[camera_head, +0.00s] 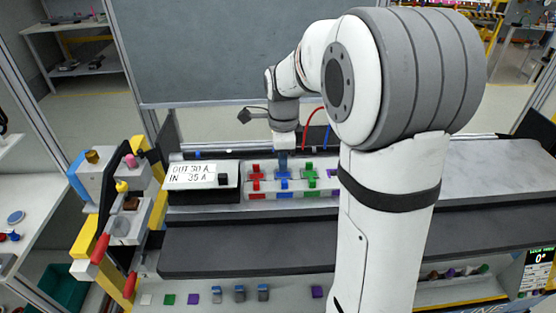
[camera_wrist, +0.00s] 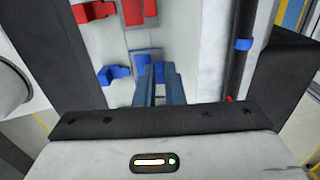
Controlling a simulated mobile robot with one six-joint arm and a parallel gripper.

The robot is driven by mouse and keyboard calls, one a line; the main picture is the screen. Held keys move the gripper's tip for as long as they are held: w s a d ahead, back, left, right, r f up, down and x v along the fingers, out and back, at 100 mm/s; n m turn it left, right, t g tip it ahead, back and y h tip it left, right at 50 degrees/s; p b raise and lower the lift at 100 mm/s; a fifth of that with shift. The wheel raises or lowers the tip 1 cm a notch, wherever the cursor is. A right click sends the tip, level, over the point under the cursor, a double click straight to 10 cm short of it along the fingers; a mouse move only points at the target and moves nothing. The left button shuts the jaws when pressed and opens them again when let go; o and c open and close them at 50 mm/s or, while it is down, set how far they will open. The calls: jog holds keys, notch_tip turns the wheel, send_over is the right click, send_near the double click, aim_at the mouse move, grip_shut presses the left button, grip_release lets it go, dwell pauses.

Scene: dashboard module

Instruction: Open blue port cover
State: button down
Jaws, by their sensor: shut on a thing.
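The blue port cover (camera_head: 283,174) is in the row of coloured parts on the pale panel, between the red and green ones. My gripper (camera_head: 283,158) points down at it from above. In the wrist view, the gripper's blue-grey fingers (camera_wrist: 159,72) are close together at the blue cover (camera_wrist: 145,55). They are shut on it, though the fingers hide much of the contact. Another blue piece (camera_wrist: 113,74) lies left of the fingers. I cannot tell how far the cover is raised.
Red parts (camera_head: 256,174) and green parts (camera_head: 309,174) stand close on either side of the blue one. A white labelled box (camera_head: 192,176) is left of the panel. Red and blue cables rise behind. A dark shelf (camera_head: 250,258) runs in front.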

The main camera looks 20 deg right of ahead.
jog(key=shift+w, duration=0.1)
jog(key=shift+w+d+p, duration=0.2)
jog(key=shift+w, duration=0.7)
jog(key=shift+w+d+p, duration=0.15)
jog(key=shift+w+p, duration=0.05)
jog(key=shift+w, duration=0.7)
jog(key=c, duration=1.5)
grip_release()
jog(key=shift+r, duration=0.1)
notch_tip(320, 180, up, 8)
jog(key=shift+f+b, duration=0.15)
jog(key=shift+b, duration=0.25)
